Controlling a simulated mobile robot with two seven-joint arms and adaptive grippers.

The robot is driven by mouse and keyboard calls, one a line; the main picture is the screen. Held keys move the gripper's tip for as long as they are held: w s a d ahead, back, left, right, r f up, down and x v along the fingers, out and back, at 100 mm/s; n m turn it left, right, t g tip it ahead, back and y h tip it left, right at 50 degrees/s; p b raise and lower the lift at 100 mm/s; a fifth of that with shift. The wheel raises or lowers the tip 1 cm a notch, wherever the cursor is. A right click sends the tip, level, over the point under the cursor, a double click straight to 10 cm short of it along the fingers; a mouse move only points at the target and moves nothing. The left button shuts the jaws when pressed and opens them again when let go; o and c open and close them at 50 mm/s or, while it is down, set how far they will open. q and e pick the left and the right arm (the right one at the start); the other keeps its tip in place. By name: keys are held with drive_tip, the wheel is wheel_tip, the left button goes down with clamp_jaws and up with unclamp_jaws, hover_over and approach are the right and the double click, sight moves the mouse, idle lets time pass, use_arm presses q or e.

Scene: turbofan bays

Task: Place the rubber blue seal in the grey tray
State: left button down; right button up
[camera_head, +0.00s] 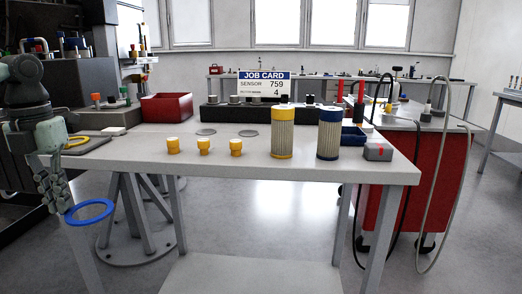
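The blue seal (109,213) is a thin ring at the lower left, off the table's left front corner and lower in the picture than the tabletop. My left gripper (60,207) points down, with its fingertips closed on the ring's left edge. A flat dark grey tray (92,146) lies at the table's left end, partly hidden behind my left arm. A yellow ring (77,141) lies on it. My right gripper is out of view.
Three yellow fittings (204,146) stand mid-table. A yellow-capped filter (282,134) and a blue-capped filter (328,136) stand right of them. A red bin (166,107) and a job card (264,86) are behind. The table's front left is clear.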

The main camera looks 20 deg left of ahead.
use_arm(q)
drive_tip(key=w+d+f+m, duration=0.3)
drive_tip(key=d+f+m, duration=0.3)
drive_tip(key=d+m, duration=0.25)
drive_tip(key=w+d+f+m, duration=0.3)
drive_tip(key=d+f+m, duration=0.35)
drive_tip(key=m, duration=0.35)
drive_tip(key=w+d+m, duration=0.2)
drive_tip(key=d+m, duration=0.7)
drive_tip(key=m, duration=0.2)
drive_tip(key=w+d+r+m, duration=0.1)
drive_tip(key=w+d+m, duration=0.1)
drive_tip(key=d+m, duration=0.8)
drive_tip(key=shift+w+m, duration=0.2)
drive_tip(key=shift+m, duration=0.45)
drive_tip(key=shift+r, duration=0.15)
